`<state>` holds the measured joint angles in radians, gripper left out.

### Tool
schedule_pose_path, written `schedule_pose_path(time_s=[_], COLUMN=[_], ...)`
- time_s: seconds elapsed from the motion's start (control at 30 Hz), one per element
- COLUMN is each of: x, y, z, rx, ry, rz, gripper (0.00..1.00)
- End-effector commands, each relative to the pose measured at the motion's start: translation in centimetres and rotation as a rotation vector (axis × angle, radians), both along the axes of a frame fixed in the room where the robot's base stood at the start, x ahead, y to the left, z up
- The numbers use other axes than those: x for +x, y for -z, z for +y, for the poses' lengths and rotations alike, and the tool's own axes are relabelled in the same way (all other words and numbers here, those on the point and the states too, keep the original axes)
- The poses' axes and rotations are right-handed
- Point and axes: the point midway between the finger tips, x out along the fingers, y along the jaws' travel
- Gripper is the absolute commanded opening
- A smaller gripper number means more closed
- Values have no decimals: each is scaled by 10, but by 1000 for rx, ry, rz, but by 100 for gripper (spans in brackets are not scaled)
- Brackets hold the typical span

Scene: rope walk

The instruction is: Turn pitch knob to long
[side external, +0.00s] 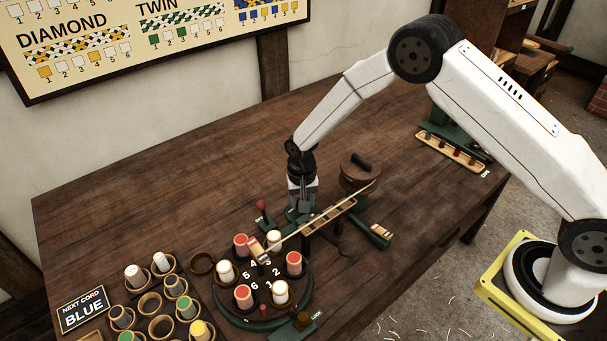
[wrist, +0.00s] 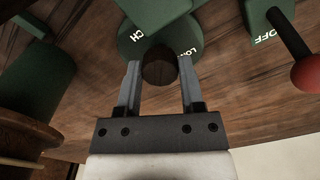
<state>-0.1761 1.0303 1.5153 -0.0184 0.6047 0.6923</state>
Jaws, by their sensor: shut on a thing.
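The pitch knob (wrist: 158,72) is a dark brown round knob on a green base (wrist: 130,44). In the wrist view it sits between the two fingers of my gripper (wrist: 160,84), which is shut on it from both sides. Part of a white word ending in "CH" shows on the base left of the knob, and "LON", partly cut off, shows on its right. Which way the knob points is hard to tell. In the side view my gripper (side external: 304,206) points down behind the round bobbin plate and hides the knob.
A red-tipped lever (side external: 261,206) beside an "OFF" label stands just left of my gripper. The bobbin plate (side external: 262,325) is in front. The table's back left is clear.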

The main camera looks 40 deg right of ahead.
Motion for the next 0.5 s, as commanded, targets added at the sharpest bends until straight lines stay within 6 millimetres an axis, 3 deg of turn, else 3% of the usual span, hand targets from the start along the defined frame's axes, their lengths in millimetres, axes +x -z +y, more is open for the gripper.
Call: schedule_pose_path(time_s=[0.5], x=[0], y=[-1], z=[0], rx=[-1], ry=[-414], rz=[-1], gripper=[0])
